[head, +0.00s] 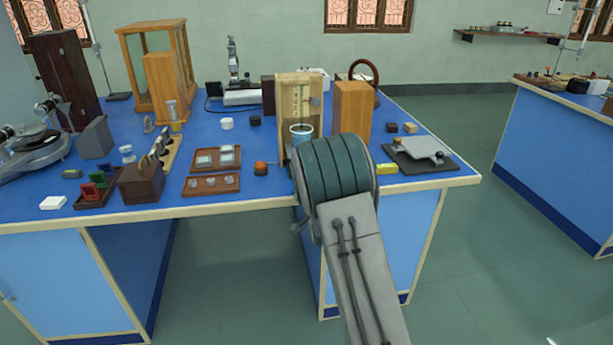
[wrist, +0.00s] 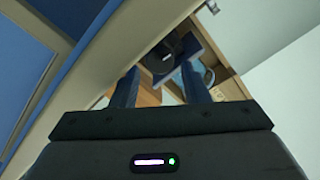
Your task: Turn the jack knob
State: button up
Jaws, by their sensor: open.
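A dark round knob (wrist: 166,56) with a small white mark shows in the wrist view, at the end of a dark blue-grey block. It looks like the jack knob. My gripper (wrist: 158,72) is open, its two dark fingers apart and pointing towards the knob. The knob appears beyond the fingertips and between them; whether they touch cannot be told. In the head view my arm hides the knob and my gripper. An open wooden case (head: 285,100) with a scale and a light-blue cup (head: 301,132) stands just behind my arm.
The blue bench (head: 250,205) has a pale front edge below my arm. A tall wooden block (head: 351,110) stands right of the case. A black mat with a grey plate (head: 420,147) lies further right. A small orange-topped item (head: 260,168) and wooden trays (head: 211,184) lie left.

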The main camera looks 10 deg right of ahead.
jog(key=shift+w, duration=1.4)
jog(key=c, duration=0.7)
jog(key=shift+a, duration=0.1)
